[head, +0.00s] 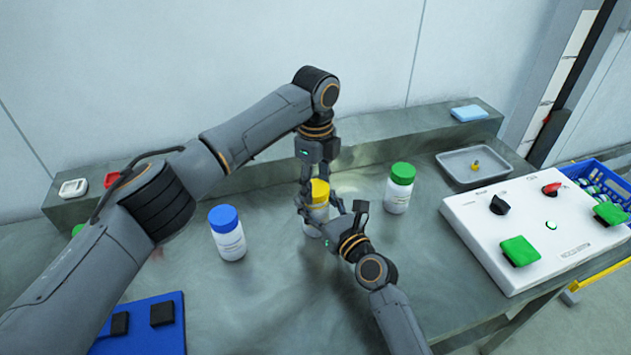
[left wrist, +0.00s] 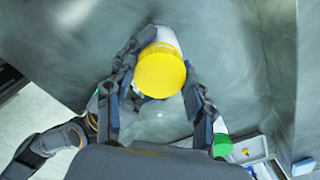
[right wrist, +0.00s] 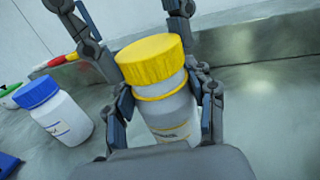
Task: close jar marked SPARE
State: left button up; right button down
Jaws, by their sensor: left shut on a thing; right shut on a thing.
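A white jar (right wrist: 172,120) with a yellow lid (right wrist: 150,60) stands on the bench between my grippers. My left gripper (head: 318,201) comes down from above and is shut on the yellow lid, which also shows in the left wrist view (left wrist: 160,72). My right gripper (right wrist: 167,103) is shut on the jar's body from the front. In the right wrist view, a strip of neck shows between the lid and a thin yellow ring. The jar's label is too small to read, and my right gripper partly hides the jar in the head view.
A blue-lidded jar (head: 228,235) stands to the left, a green-lidded jar (head: 399,189) to the right. A white control panel (head: 480,226), a grey tray (head: 456,172) and a blue crate (head: 573,171) lie further right. A blue mat (head: 165,338) is at front left.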

pick_arm(q)
jog(key=shift+f, duration=0.4)
jog(key=m, duration=1.3)
jog(key=shift+m, duration=0.4)
jog(key=m, duration=0.5)
jog(key=shift+m, duration=0.4)
jog(key=o, duration=0.8)
